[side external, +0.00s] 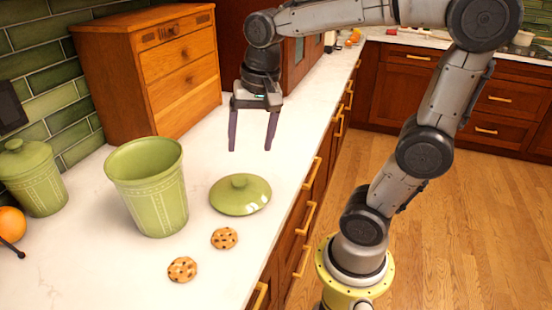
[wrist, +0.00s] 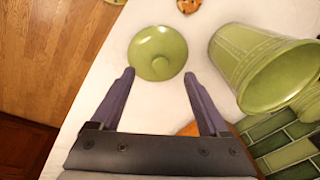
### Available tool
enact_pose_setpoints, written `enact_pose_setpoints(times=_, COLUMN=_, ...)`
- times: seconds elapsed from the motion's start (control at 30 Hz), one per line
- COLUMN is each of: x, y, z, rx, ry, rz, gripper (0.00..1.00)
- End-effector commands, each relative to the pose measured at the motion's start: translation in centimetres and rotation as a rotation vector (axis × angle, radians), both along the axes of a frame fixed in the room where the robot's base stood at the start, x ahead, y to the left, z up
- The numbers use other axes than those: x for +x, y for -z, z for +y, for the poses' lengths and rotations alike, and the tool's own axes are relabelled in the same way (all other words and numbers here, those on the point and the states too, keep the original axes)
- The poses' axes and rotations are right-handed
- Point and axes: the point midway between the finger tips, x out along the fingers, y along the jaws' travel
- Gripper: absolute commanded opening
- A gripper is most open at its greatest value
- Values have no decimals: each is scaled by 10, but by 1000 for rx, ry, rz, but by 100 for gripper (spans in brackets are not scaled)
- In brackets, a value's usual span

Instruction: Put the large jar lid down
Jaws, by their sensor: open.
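The large jar lid (side external: 240,194), green and round with a small knob on top, lies on the white counter to the right of the open green jar (side external: 150,190). In the wrist view the lid (wrist: 157,53) lies beyond my fingertips, and the jar (wrist: 262,68) is at the right. My gripper (side external: 252,148) is open and empty, pointing down above the counter, behind and above the lid. Its two dark fingers also show in the wrist view (wrist: 158,73), spread apart with nothing between them. The lid is apart from the fingers.
Two cookies (side external: 224,238) (side external: 182,270) lie in front of the lid. A smaller lidded green jar (side external: 33,177) and an orange (side external: 11,224) are at the left. A wooden drawer box (side external: 150,70) stands behind. The counter's front edge is close right of the lid.

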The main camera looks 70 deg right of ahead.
Motion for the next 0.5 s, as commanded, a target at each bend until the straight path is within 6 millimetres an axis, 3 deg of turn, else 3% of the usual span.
enact_pose_setpoints(times=0.03, x=-17, y=-1, z=8, rx=-30, ry=-137, rz=-47, gripper=79)
enact_pose_setpoints(times=0.2, x=-57, y=8, z=26, rx=-159, ry=-576, rz=-175, gripper=79)
enact_pose_setpoints(times=0.33, x=-76, y=16, z=32, rx=-245, ry=-802, rz=-239, gripper=79)
enact_pose_setpoints(times=0.5, x=-86, y=22, z=35, rx=-301, ry=-931, rz=-270, gripper=79)
